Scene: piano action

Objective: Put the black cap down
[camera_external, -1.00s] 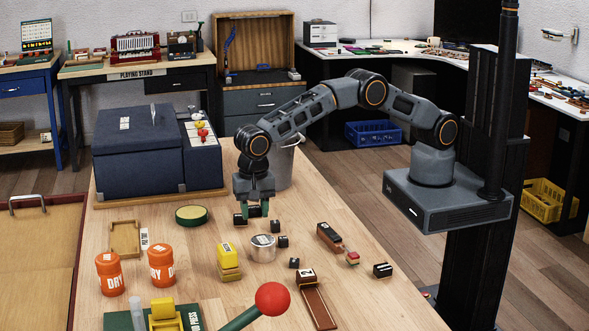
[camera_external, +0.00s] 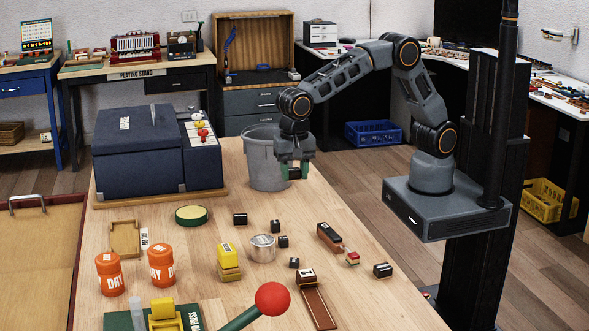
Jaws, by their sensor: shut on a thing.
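My gripper (camera_external: 294,175) is raised above the wooden table, in front of the grey bucket. Its green-tipped fingers are shut on a small dark thing, the black cap (camera_external: 294,174), which is mostly hidden between them. The cap is clear of the table surface. Several small black pieces of similar size stand on the table: one at the left (camera_external: 240,219), one by the silver tin (camera_external: 275,226), one just below that (camera_external: 283,241) and one farther forward (camera_external: 294,263).
The grey bucket (camera_external: 262,165) stands behind my gripper. A dark blue case (camera_external: 150,160) is at the back left. The silver tin (camera_external: 263,250), a yellow block (camera_external: 228,254) and orange jars (camera_external: 161,265) stand farther forward. Bare tabletop (camera_external: 320,203) lies right of the black pieces.

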